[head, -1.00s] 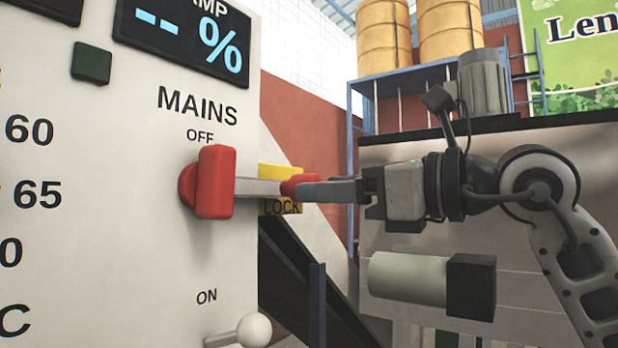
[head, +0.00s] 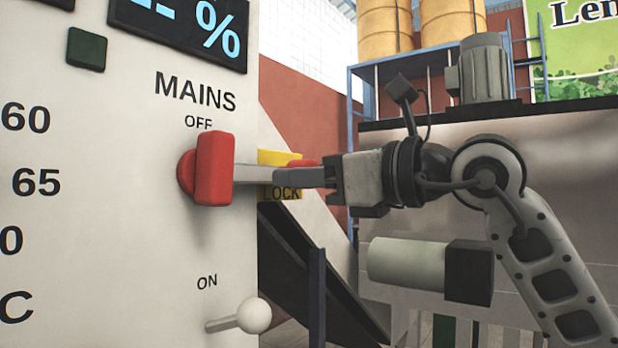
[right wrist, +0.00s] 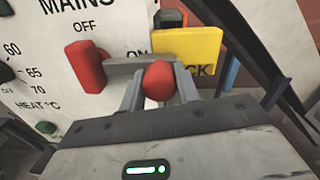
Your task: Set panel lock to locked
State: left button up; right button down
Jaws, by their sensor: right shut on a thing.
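The panel lock shows as a yellow plate marked LOCK (head: 268,158) at the panel's right edge; it also shows in the right wrist view (right wrist: 192,44). A grey bar (head: 252,174) runs from beside the red MAINS handle (head: 213,168) towards a red knob (head: 301,163). My right gripper (head: 290,177) comes in from the right, its fingers partly hiding the knob and plate. In the right wrist view its fingers are shut on the red knob (right wrist: 157,80), in front of the plate. The MAINS handle is by OFF. My left gripper is not in view.
A lever with a white ball (head: 253,315) sticks out below ON, under the gripper. A dark sloping beam (head: 315,270) and a blue post (head: 317,290) stand right of the panel. A green button (head: 87,49) is at upper left.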

jog(key=shift+s+a, duration=0.2)
jog(key=shift+s, duration=0.1)
jog(key=c, duration=1)
grip_release()
jog(key=shift+s, duration=0.1)
jog(key=shift+c, duration=0.2)
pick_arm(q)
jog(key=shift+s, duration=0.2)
pick_arm(e)
jog(key=shift+d, duration=0.2)
pick_arm(q)
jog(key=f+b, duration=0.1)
jog(key=b, duration=0.2)
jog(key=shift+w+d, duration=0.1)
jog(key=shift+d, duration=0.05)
pick_arm(e)
jog(key=v, duration=1.5)
jog(key=shift+s+d, duration=0.2)
